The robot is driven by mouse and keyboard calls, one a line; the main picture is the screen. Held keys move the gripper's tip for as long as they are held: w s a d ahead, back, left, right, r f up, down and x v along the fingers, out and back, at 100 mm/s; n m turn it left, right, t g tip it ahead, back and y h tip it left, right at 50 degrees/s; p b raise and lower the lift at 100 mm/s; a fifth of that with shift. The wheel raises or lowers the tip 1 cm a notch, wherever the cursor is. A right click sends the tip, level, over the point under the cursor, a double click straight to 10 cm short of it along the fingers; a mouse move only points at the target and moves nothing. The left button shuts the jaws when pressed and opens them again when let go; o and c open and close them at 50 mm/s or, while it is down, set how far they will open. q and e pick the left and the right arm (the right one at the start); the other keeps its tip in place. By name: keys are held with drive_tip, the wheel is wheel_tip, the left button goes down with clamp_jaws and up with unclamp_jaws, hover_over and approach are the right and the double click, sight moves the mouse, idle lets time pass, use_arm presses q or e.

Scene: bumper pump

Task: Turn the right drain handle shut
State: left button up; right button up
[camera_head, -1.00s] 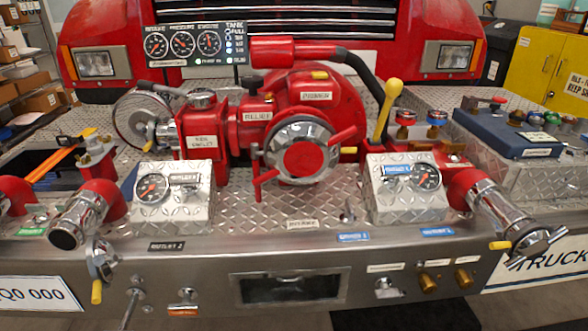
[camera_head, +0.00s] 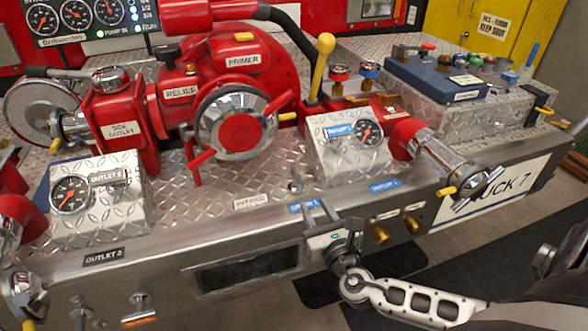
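My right gripper (camera_head: 318,212) is in front of the steel front panel (camera_head: 165,275), right of centre, its fingers pointing up and apart with nothing seen between them. A silver fitting on the panel, left of two brass knobs, is now hidden behind the gripper; I cannot tell whether it is the right drain handle or how it is turned. The brass knobs (camera_head: 381,236) and (camera_head: 413,224) show just right of the gripper. Whether the gripper touches the panel is unclear. My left gripper is not in view.
The right outlet pipe (camera_head: 440,165) with its chrome cap juts out above and right of the gripper. A gauge box (camera_head: 345,160) stands behind. The red pump (camera_head: 235,130) fills the middle. A dark slot (camera_head: 248,270) lies left.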

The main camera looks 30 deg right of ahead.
sight(294, 168)
drive_tip(key=x, duration=1.5)
drive_tip(key=shift+d+b, duration=0.1)
drive_tip(key=shift+b, duration=0.2)
clamp_jaws()
